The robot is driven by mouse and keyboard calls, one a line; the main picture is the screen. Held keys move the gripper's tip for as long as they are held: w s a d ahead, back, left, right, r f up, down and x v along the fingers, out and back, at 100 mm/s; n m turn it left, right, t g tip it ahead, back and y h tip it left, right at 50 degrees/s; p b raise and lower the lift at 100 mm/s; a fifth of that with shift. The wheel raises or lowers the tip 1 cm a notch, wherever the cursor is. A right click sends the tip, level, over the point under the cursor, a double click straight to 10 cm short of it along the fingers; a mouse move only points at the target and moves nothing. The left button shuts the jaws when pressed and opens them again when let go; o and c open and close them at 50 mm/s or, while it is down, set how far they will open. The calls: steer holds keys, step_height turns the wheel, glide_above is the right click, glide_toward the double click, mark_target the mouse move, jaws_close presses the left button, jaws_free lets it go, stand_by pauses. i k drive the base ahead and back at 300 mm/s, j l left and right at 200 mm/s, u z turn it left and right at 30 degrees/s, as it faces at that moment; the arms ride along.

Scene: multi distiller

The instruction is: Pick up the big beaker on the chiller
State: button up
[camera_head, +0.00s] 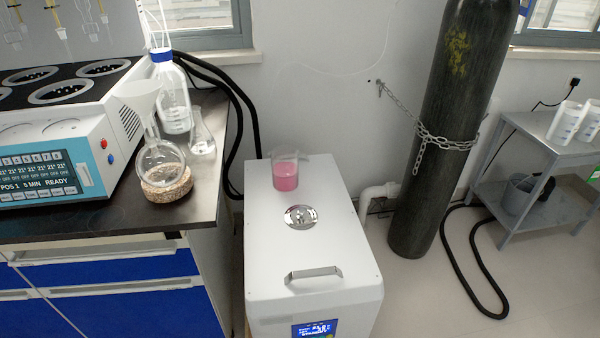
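The big beaker (286,172) is clear glass with pink liquid inside. It stands upright near the back of the white chiller's top. The chiller (335,235) is a white box on the floor in the middle of the view, with a round metal cap (301,217) and a metal handle (313,274) on top and a lit blue display (315,329) at the front. My gripper does not show in this view.
Left of the chiller is a dark bench (110,217) with a distiller (70,150), a round flask (161,160) with a funnel, and other glassware. Black hoses run behind. A chained gas cylinder (440,130) and a grey shelf (550,150) stand to the right.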

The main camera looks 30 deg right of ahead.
mark_target(284, 159)
steer(key=k+l+u, duration=0.1)
steer(key=l, duration=0.3)
steer(key=k+l, duration=0.1)
steer(key=l, duration=0.3)
steer(key=k+l+u, duration=0.15)
steer(key=l, duration=0.2)
steer(key=l+u, duration=0.15)
steer(key=l, duration=0.45)
steer(key=k+l+u, duration=0.15)
steer(key=l, duration=0.45)
steer(key=l+u, duration=0.25)
steer(key=l, duration=0.95)
steer(key=i+l, duration=0.35)
steer(key=i, duration=0.25)
steer(key=u, duration=0.05)
